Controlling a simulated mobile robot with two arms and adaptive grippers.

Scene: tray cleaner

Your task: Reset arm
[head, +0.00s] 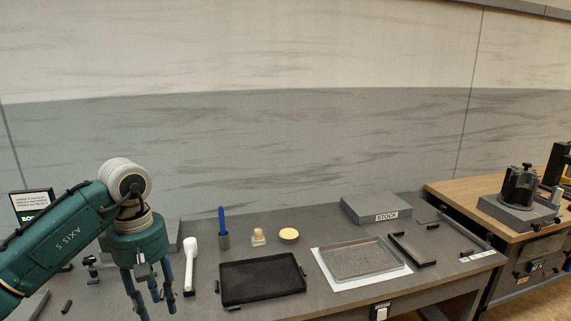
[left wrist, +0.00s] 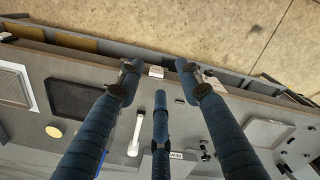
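My left arm (head: 70,240) comes in from the left in the head view, with its gripper (head: 150,300) pointing down over the left part of the grey table (head: 310,301). Its blue fingers are spread apart with nothing between them; they also show in the left wrist view (left wrist: 158,80). In the head view, a white-headed tool (head: 191,262) stands just right of the fingers, apart from them as far as I can tell. My right arm and gripper are not in view.
A black tray (head: 262,296) lies right of the gripper. Behind it are a blue-handled tool (head: 222,222), a small wooden-knobbed item (head: 258,235) and a yellow disc (head: 289,234). A metal tray (head: 362,260) on a white sheet, a STOCK box (head: 370,207) and a wooden bench (head: 470,190) are farther right.

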